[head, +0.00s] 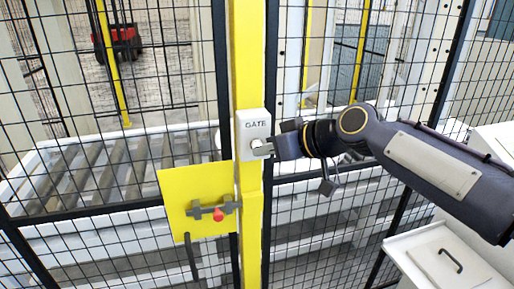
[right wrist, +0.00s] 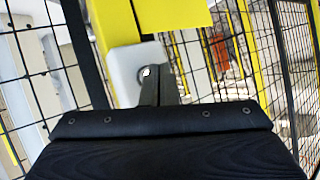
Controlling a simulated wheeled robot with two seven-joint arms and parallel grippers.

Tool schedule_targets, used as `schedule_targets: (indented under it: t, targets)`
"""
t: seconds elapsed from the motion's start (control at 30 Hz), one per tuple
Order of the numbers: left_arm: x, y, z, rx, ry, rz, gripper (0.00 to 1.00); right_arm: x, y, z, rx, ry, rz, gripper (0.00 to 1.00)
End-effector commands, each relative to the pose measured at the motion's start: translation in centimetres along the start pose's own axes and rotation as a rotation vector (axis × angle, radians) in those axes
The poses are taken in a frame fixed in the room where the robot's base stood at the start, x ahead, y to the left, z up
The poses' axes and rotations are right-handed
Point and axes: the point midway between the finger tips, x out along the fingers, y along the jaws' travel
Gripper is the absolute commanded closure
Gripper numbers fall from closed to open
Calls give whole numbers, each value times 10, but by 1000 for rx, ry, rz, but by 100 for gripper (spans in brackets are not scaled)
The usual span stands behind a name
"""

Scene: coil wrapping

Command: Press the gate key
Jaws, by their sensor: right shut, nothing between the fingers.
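The gate box (head: 253,123) is a small white-grey box marked GATE on the yellow post. Its round light key (head: 257,143) shows only in part, behind my right fingertips. My right gripper (head: 262,149) is shut and empty, with its tips at the key. They look touching or nearly so; I cannot tell which. In the right wrist view the shut fingers (right wrist: 157,78) point at the white box (right wrist: 127,73), and a bit of the bright key (right wrist: 147,71) shows beside the tips. My left gripper is not in view.
The yellow post (head: 247,60) stands between black mesh fence panels (head: 130,95). A yellow plate (head: 185,180) with a grey latch and red knob (head: 218,215) sits below left of the box. A roller conveyor (head: 115,178) lies behind the mesh. A white cabinet (head: 435,262) stands lower right.

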Motion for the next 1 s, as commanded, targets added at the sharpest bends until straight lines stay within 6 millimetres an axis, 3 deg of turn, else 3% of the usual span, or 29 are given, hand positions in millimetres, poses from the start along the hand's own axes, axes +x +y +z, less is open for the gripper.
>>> schedule_targets:
  t: [0.47,1.0]
  targets:
    - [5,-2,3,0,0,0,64,-5,-4,5,-1,-1,-1,100]
    - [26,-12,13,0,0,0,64,-38,-28,29,-2,-1,-1,100]
